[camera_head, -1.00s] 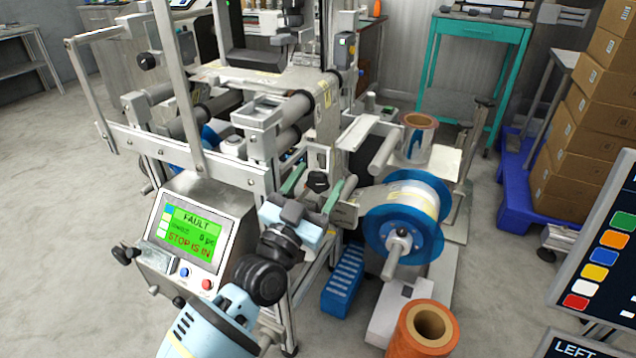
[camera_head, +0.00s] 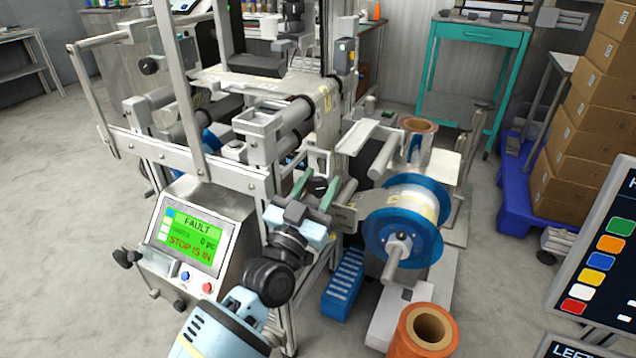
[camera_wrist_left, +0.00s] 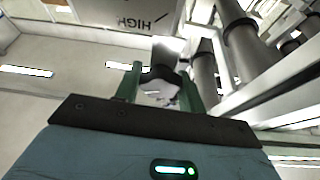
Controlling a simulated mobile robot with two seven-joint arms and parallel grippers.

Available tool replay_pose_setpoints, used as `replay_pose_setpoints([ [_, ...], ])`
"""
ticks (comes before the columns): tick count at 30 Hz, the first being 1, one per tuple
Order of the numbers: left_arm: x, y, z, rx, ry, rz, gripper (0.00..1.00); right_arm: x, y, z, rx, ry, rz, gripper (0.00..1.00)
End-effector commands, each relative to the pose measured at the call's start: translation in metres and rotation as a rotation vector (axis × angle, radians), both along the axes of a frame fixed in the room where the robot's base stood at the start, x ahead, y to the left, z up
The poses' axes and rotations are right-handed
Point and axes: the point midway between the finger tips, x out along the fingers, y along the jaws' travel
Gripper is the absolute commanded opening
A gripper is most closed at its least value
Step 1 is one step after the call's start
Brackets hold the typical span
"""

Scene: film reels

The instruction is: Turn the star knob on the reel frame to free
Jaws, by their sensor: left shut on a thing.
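The star knob (camera_head: 317,187) is black and sits low on the front right of the reel frame (camera_head: 232,174). My left gripper (camera_head: 314,190) reaches in from below, and its two green fingers stand on either side of the knob, shut on it. In the left wrist view the dark knob (camera_wrist_left: 157,77) shows between the green fingertips (camera_wrist_left: 162,76), and a plate with the word HIGH lies beyond. The knob's free position mark cannot be made out. My right gripper is not in view.
The blue-flanged reel (camera_head: 404,222) is close right of the knob. The control panel (camera_head: 192,240), reading FAULT and STOP IS IN, stands left of my wrist. A blue slotted box (camera_head: 344,282) and an orange roll (camera_head: 424,332) are below right.

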Motion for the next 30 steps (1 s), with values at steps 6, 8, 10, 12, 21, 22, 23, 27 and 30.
replay_pose_setpoints([
  [6,0.0,0.0,0.003,-0.194,0.08,0.001,0.17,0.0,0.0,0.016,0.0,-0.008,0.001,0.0],
  [8,0.0,0.0,0.002,-0.221,0.092,0.0,0.17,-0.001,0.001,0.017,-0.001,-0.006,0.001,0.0],
  [10,0.0,0.0,0.001,-0.238,0.099,-0.001,0.17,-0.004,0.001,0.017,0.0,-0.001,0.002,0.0],
  [12,0.0,0.0,0.0,-0.24,0.099,0.0,0.17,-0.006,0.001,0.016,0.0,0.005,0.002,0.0],
  [21,0.0,0.0,0.0,-0.238,0.099,-0.001,0.53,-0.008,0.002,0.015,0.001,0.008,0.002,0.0],
  [22,0.0,0.0,0.0,-0.238,0.099,-0.001,0.57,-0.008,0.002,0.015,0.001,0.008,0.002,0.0],
  [23,0.0,0.0,0.0,-0.238,0.099,-0.001,0.61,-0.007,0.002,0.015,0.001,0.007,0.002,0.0],
  [27,0.0,0.0,0.0,-0.237,0.098,0.0,0.62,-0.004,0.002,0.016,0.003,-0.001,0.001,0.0],
  [30,0.0,0.0,0.0,-0.237,0.098,0.0,0.62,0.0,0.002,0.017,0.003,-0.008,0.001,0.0],
])
